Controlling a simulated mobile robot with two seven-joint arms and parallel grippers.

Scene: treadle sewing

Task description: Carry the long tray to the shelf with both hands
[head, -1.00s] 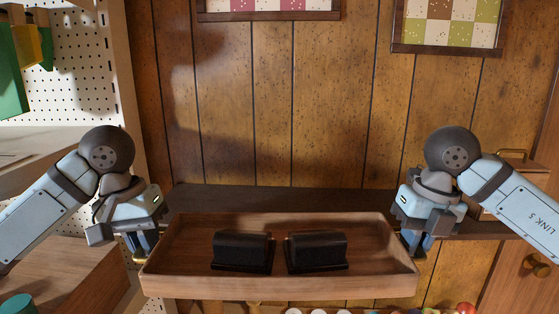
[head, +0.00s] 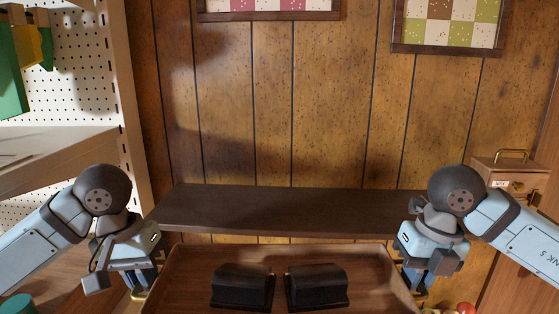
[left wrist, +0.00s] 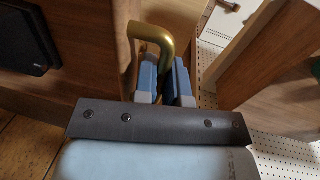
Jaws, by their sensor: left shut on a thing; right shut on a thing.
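The long wooden tray (head: 190,272) is held level between my two grippers, low in the head view, its front edge cut off by the picture. Two dark, block-like objects (head: 242,285) (head: 317,285) stand side by side on it. My left gripper (head: 143,280) is at the tray's left end. In the left wrist view its blue fingers (left wrist: 166,88) are shut on a brass handle (left wrist: 158,38) on the tray's end wall (left wrist: 95,50). My right gripper (head: 416,280) is shut at the tray's right end; its handle is mostly hidden. The dark wooden shelf (head: 290,210) is on the wall behind the tray.
The shelf top looks bare. A white pegboard rack (head: 70,85) with a side post stands at the left. A small wooden box with a brass handle (head: 510,178) is at the right. Framed patchwork pictures (head: 450,25) hang above. Round coloured items (head: 465,308) show below right.

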